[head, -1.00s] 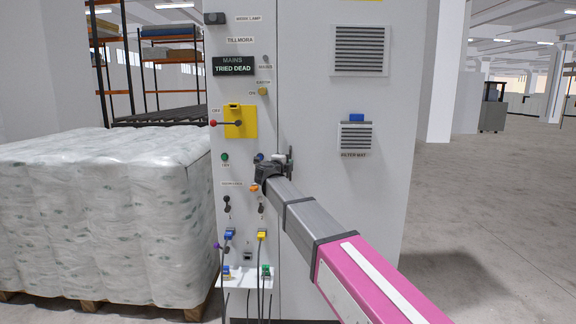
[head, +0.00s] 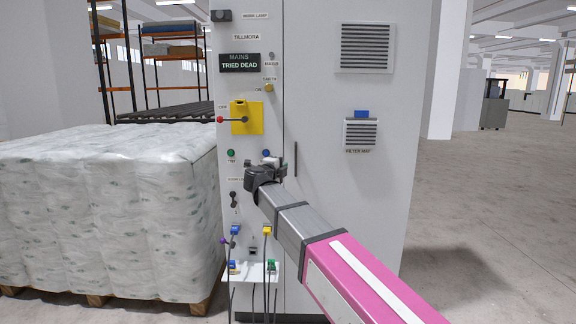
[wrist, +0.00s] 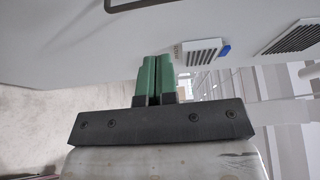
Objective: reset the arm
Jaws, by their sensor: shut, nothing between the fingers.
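My gripper (head: 262,170) is in front of the grey cabinet (head: 345,220), over the lower middle of its left control strip. It hides part of the strip there. In the wrist view the green fingers (wrist: 153,78) are together with nothing between them. The cabinet's pale face and a dark bar handle (wrist: 150,3) lie beyond them. I cannot tell whether the gripper touches the cabinet.
A yellow plate with a red-knobbed lever (head: 246,118) sits above my gripper, under a sign reading "MAINS TRIED DEAD" (head: 239,63). Plugs and cables (head: 250,255) hang below. A wrapped pallet load (head: 110,210) stands close at left. The floor (head: 490,220) at right is clear.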

